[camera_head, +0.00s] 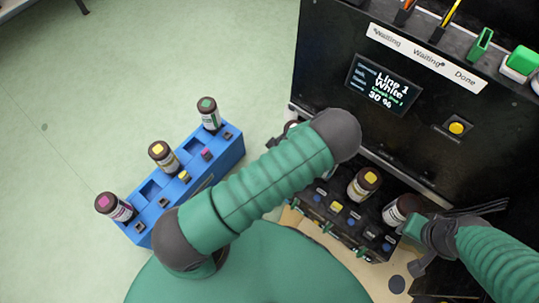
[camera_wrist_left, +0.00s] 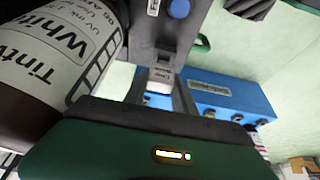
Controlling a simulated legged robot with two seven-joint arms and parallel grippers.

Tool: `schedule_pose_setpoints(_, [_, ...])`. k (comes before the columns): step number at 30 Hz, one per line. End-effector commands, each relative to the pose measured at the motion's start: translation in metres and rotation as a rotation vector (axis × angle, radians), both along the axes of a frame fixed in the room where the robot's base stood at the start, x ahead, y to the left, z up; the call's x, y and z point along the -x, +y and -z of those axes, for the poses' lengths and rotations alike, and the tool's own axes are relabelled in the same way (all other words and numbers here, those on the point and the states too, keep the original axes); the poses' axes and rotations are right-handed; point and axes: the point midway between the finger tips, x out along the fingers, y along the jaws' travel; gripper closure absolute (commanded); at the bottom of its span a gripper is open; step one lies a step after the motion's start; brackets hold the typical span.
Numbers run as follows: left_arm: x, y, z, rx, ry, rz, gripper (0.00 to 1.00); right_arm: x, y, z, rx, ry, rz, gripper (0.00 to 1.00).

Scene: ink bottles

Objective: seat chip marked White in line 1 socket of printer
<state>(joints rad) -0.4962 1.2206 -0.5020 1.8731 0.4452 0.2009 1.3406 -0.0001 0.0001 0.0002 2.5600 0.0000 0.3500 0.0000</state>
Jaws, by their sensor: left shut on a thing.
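The White chip (camera_wrist_left: 160,76), a small pale piece with unreadable print, is between the fingers of my left gripper (camera_wrist_left: 165,92) in the left wrist view. My left gripper is shut on it, close to a dark grey printer part (camera_wrist_left: 165,40). In the head view my left arm hides that gripper and chip. The black printer (camera_head: 420,95) has a socket row (camera_head: 345,222) along its lower front; the line 1 socket is not clearly visible. Its screen (camera_head: 384,86) reads Line 1, White, 30 %. My right gripper (camera_head: 432,236) is beside a dark bottle (camera_head: 399,211); its jaws are unclear.
A bottle labelled White (camera_wrist_left: 55,60) fills the left of the wrist view. A yellow-capped bottle (camera_head: 364,184) stands in the printer bay. A blue rack (camera_head: 227,156) holds three bottles and several chips. Green floor (camera_head: 90,90) is clear at the upper left.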

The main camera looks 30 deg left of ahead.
Motion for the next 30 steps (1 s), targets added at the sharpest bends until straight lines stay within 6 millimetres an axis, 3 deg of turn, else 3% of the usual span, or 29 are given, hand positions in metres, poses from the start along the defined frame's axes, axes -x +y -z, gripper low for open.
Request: schedule_pose_setpoints(30, [0.0004,0.0,0.0061,0.0,0.0,0.001,1.0,0.0,-0.0001,-0.0031,0.0,0.0,0.0,0.67])
